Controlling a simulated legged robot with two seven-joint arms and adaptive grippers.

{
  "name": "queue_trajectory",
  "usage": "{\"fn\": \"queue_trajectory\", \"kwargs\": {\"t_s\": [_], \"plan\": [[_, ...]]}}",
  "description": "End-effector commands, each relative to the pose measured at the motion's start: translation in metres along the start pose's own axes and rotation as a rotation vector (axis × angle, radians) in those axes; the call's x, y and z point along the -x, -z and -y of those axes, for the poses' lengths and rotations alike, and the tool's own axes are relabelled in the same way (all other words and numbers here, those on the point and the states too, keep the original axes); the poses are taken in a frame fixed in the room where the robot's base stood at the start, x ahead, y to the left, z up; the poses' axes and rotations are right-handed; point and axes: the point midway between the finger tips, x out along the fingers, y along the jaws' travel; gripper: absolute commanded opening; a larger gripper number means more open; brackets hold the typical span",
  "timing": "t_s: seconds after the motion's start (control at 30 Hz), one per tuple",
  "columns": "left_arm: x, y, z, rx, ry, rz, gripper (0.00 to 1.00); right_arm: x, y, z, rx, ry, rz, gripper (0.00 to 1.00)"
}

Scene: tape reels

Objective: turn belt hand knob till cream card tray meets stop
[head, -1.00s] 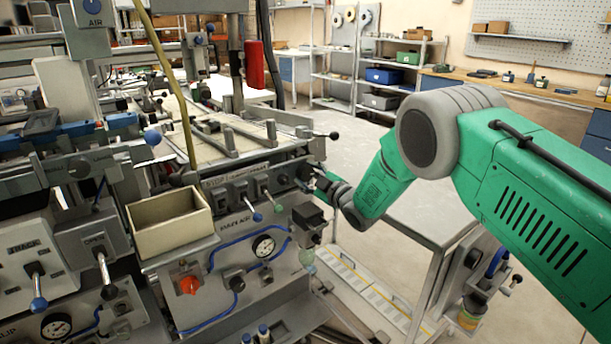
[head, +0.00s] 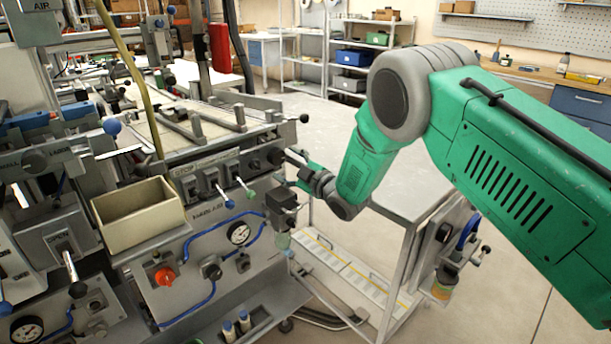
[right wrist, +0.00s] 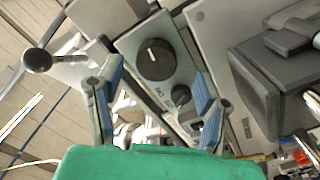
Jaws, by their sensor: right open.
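My right gripper (head: 287,166) is at the right end of the machine's front panel, its fingers pointing at the knobs there. In the right wrist view, the gripper (right wrist: 155,88) is open, with blue-padded fingers apart and nothing between them. A round dark knob (right wrist: 155,59) with a white mark is ahead of the fingers, apart from them; a smaller dark knob (right wrist: 181,95) is beside it. I cannot tell which is the belt hand knob. A cream open box (head: 137,213), perhaps the card tray, stands at the panel's left; it looks empty. The stop is not identifiable.
An orange-red knob (head: 164,276), a gauge (head: 239,233) and blue hoses are on the lower panel. Levers with coloured ball ends stick out above. A black ball-ended handle (right wrist: 37,60) stands left of the fingers. A grey table (head: 400,195) is beneath my right arm.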

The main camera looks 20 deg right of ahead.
Motion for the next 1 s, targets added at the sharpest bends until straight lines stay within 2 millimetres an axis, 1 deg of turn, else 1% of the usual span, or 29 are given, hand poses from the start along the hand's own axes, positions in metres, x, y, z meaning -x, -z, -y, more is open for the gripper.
{"fn": "queue_trajectory", "kwargs": {"t_s": [0.03,0.2,0.3,0.4,0.5,0.6,1.0], "plan": [[0.000,0.000,0.000,0.000,0.000,0.000,0.40,0.012,-0.002,-0.001,-0.002,0.001,0.005,0.61],[0.000,0.000,-0.001,0.000,0.000,0.000,0.40,0.049,-0.005,0.000,-0.003,0.002,0.007,0.61],[0.000,0.001,0.000,0.000,0.000,0.000,0.40,0.065,-0.005,-0.001,-0.004,0.002,0.008,0.61],[0.000,0.001,0.000,0.000,0.000,0.000,0.40,0.077,-0.007,0.000,-0.004,0.002,0.008,0.61],[0.000,0.001,0.000,0.000,0.000,0.000,0.40,0.083,-0.007,0.000,-0.004,0.002,0.007,0.61],[0.000,0.001,0.000,0.000,-0.001,0.000,0.40,0.086,-0.006,0.000,-0.003,0.002,0.007,0.61],[-0.001,0.003,0.000,0.000,0.000,0.002,0.40,0.086,-0.007,0.000,-0.004,0.002,0.007,0.61]]}}
